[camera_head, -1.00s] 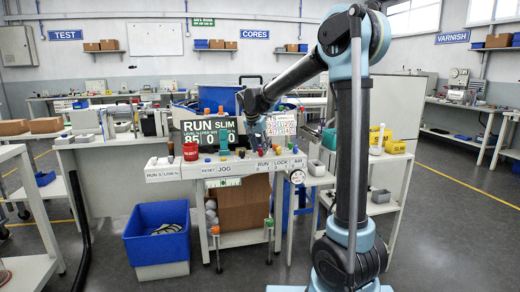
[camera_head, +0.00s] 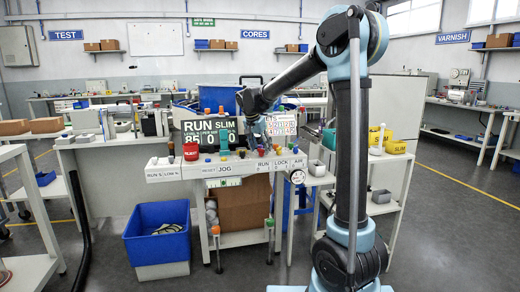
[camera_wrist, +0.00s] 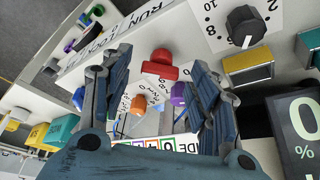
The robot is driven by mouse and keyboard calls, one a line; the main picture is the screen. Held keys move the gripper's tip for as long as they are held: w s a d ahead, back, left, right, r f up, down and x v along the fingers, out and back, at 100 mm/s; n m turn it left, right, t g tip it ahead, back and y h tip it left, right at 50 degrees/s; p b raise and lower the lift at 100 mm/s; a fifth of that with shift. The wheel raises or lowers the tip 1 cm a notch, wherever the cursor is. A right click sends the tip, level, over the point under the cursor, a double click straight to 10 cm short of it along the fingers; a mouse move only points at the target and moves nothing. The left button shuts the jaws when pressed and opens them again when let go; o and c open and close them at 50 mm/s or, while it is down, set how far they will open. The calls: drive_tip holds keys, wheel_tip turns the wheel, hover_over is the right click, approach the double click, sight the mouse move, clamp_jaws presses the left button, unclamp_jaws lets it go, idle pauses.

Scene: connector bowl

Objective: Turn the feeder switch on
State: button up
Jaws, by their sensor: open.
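My gripper (camera_wrist: 157,60) is open in the wrist view, its two dark fingers wide apart with nothing held. In the head view my gripper (camera_head: 257,118) is over the right half of the white control bench (camera_head: 215,168). I cannot read a feeder label, so I cannot tell which control is the feeder switch.
A black dial (camera_wrist: 245,24) with numbers and a yellow block (camera_wrist: 247,66) are right of the fingers in the wrist view. The display board (camera_head: 208,132) stands behind the bench. A blue bin (camera_head: 158,234) is on the floor at left.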

drive_tip(key=shift+r, duration=0.1)
drive_tip(key=v, duration=1.1)
drive_tip(key=shift+s+r, duration=0.15)
drive_tip(key=shift+r, duration=0.15)
drive_tip(key=s+d+f+n, duration=0.1)
drive_tip(key=s+d+f, duration=0.2)
drive_tip(key=s+d, duration=0.35)
drive_tip(key=s+d+f+n+g, duration=0.1)
drive_tip(key=s+d+f, duration=0.2)
drive_tip(key=s+d, duration=0.35)
drive_tip(key=s+d+f+n, duration=0.1)
drive_tip(key=s+d+f, duration=0.2)
drive_tip(key=s+d, duration=0.3)
drive_tip(key=s+d+f+n+y, duration=0.1)
drive_tip(key=s+d+f, duration=0.2)
drive_tip(key=s+f, duration=0.5)
drive_tip(key=s+d+f+n+y, duration=0.1)
drive_tip(key=s+d+f, duration=0.3)
drive_tip(key=s+f, duration=0.5)
drive_tip(key=shift+s+n+g, duration=0.3)
drive_tip(key=shift+s+n, duration=0.1)
drive_tip(key=shift+n, duration=0.2)
